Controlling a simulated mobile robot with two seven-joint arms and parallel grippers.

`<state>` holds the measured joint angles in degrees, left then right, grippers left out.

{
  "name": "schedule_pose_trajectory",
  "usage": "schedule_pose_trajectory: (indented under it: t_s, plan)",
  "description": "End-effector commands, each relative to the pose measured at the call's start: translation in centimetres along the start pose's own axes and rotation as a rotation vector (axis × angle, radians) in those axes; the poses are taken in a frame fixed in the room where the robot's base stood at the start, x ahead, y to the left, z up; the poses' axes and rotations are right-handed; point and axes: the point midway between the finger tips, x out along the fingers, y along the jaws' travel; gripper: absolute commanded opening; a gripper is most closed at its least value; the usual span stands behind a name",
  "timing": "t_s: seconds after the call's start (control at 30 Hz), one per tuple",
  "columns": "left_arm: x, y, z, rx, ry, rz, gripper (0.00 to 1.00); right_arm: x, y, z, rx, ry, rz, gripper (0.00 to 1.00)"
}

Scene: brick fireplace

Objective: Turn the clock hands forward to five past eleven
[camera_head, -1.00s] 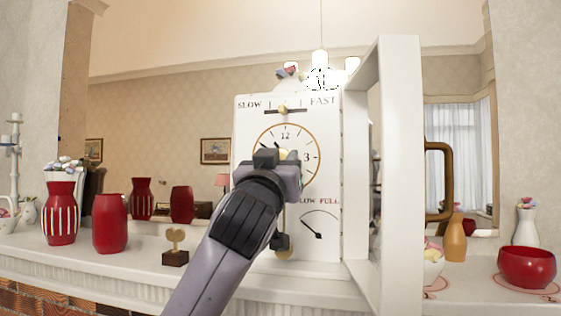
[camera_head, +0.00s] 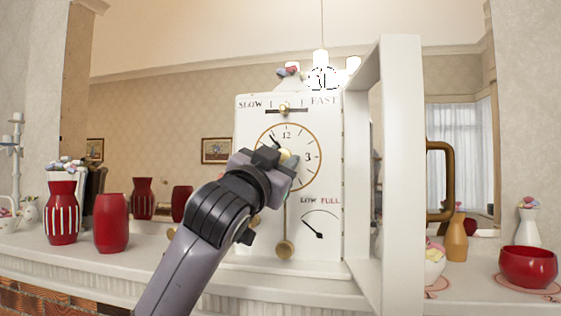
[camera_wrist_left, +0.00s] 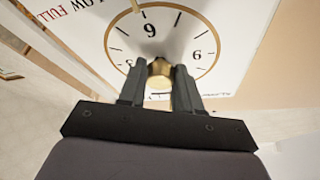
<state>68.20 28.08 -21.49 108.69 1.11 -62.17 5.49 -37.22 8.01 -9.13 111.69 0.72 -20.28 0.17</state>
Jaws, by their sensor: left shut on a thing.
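The white clock (camera_head: 325,220) stands on the mantel with its hinged door open to the right. Its round dial (camera_head: 317,172) has a gold ring, and my left gripper covers much of its lower left. One dark hand (camera_head: 274,140) shows above the gripper, pointing up-left near eleven; the other hand cannot be made out. My left gripper (camera_head: 281,155) is at the dial centre. In the left wrist view, its fingers (camera_wrist_left: 160,72) are shut around the brass centre knob (camera_wrist_left: 160,68). My right gripper is not in view.
The open white door frame (camera_head: 403,170) juts out at the clock's right. The pendulum (camera_head: 285,248) hangs below the dial. Red vases (camera_head: 111,224) stand left, and a red bowl (camera_head: 527,266) and an orange vase (camera_head: 456,238) stand right.

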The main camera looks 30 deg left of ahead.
Motion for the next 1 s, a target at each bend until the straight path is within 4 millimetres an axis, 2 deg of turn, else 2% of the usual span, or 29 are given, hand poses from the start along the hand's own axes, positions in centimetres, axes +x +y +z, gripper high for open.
schedule_pose_trajectory:
  t_s: [0.27, 0.67, 0.7, 0.77, 0.8, 1.0]
  plan:
    - [-0.02, -0.07, -0.06, 0.072, 0.001, 0.029, 0.03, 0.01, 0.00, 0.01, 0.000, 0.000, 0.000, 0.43]
    - [-0.02, -0.03, -0.06, 0.078, 0.001, 0.033, 0.03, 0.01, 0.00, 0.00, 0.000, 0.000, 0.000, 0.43]
    - [-0.02, -0.03, -0.06, 0.078, 0.001, 0.033, 0.37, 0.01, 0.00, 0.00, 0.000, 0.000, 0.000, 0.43]
    - [-0.02, -0.03, -0.06, 0.078, 0.001, 0.033, 0.56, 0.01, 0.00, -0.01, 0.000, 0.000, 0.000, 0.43]
    - [-0.02, -0.03, -0.06, 0.078, 0.001, 0.033, 0.59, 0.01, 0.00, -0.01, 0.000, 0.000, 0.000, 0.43]
    - [-0.01, -0.04, -0.04, 0.078, 0.001, 0.033, 0.59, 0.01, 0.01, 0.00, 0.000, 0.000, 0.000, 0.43]
